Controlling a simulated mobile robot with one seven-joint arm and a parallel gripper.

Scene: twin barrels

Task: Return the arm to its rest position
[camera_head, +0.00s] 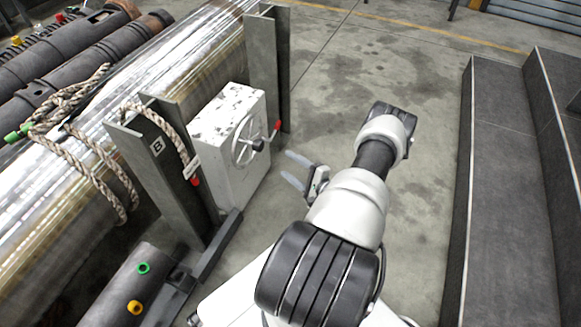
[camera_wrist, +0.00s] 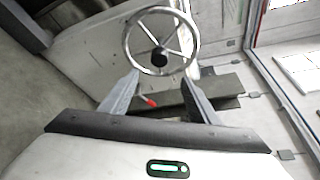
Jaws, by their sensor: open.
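My arm reaches forward from the bottom of the head view and bends at its far end. My gripper (camera_head: 291,169) points left toward a white box (camera_head: 226,150) with a spoked handwheel (camera_head: 250,139). The two fingers are apart with nothing between them. In the wrist view my gripper (camera_wrist: 160,92) is open, and the handwheel (camera_wrist: 188,27) lies beyond the fingertips. The wheel's red-tipped handle (camera_wrist: 148,101) shows in the gap between the fingers, apparently beyond them. I see no contact with the wheel.
A steel post marked B (camera_head: 157,165) and another post (camera_head: 268,70) flank the box. Rope (camera_head: 75,145) wraps a large shiny barrel (camera_head: 165,62). A short dark pipe (camera_head: 128,288) lies at lower left. Dark steps (camera_head: 505,180) rise on the right. Concrete floor (camera_head: 345,70) is clear ahead.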

